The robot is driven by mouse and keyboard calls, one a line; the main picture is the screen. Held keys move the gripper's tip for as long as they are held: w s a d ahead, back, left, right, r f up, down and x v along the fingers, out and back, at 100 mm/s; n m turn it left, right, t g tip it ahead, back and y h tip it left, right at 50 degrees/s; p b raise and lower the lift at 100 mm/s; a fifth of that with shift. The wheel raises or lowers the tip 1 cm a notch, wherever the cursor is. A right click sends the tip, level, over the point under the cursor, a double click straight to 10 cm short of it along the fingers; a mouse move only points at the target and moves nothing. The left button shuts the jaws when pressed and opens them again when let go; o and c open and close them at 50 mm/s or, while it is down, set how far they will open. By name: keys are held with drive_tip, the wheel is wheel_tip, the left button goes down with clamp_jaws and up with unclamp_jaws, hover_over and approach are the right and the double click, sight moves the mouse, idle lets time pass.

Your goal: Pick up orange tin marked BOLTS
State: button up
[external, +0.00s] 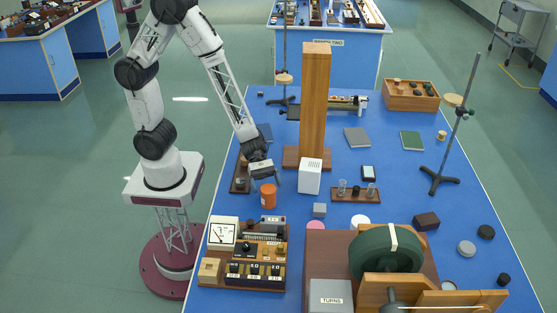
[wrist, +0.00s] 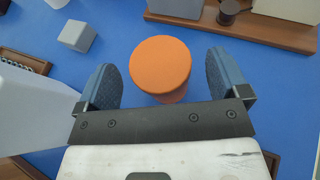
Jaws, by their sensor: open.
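The orange tin (external: 268,194) stands upright on the blue bench top. In the wrist view its round orange lid (wrist: 161,64) shows from above, between the two blue fingers. No BOLTS marking is readable in either view. My gripper (external: 262,174) is just above and behind the tin in the external view. In the wrist view my gripper (wrist: 162,82) is open, with a finger on each side of the tin and visible gaps to both.
A white block (external: 310,177) stands close to the right of the tin. A small grey cube (external: 319,209) lies farther right. A meter panel (external: 245,250) is in front, and a tall wooden column (external: 316,100) rises behind.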

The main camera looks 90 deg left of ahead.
drive_tip(key=shift+x, duration=1.05)
drive_tip(key=c, duration=1)
drive_tip(key=shift+c, duration=0.2)
drive_tip(key=shift+r, duration=0.15)
drive_tip(key=shift+r, duration=4.9)
